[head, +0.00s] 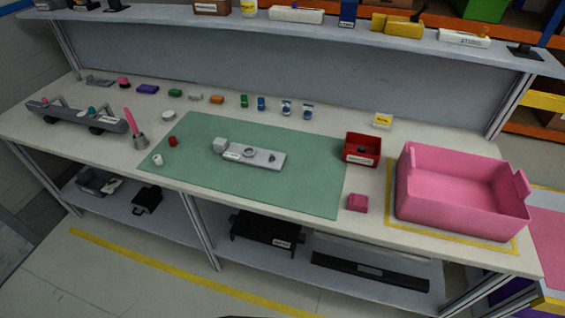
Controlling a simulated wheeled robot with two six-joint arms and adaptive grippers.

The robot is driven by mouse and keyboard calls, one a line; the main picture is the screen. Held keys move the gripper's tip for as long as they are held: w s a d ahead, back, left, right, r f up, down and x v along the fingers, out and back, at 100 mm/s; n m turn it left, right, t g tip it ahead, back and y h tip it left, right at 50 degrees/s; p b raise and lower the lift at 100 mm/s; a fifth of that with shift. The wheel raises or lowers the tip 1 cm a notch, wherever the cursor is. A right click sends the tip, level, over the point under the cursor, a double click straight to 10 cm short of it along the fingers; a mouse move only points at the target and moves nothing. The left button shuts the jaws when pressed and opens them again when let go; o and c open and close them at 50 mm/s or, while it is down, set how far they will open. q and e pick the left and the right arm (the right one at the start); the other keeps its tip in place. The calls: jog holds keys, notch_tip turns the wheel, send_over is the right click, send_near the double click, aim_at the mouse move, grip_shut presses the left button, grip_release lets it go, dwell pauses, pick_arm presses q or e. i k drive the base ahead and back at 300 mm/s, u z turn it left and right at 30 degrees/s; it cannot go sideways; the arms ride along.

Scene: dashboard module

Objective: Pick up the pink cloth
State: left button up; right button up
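A small pink folded thing (357,203), which looks like the pink cloth, lies on the pale worktable (300,225) near its front edge. It sits just right of the green mat (310,195), in front of a small red bin (361,150) and left of the large pink tote (455,210). Nothing covers it. Neither of my grippers shows in the head view.
A grey module (255,158) with a ring lies on the mat. A grey rack (75,118) and a pink-handled tool (132,132) stand at the left. Several small coloured parts line the back. A shelf (300,22) runs above.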

aim_at(358, 202)
jog(key=u, duration=0.05)
jog(key=k, duration=0.45)
jog(key=z, duration=0.6)
jog(key=i, duration=1.15)
jog(key=u, duration=0.55)
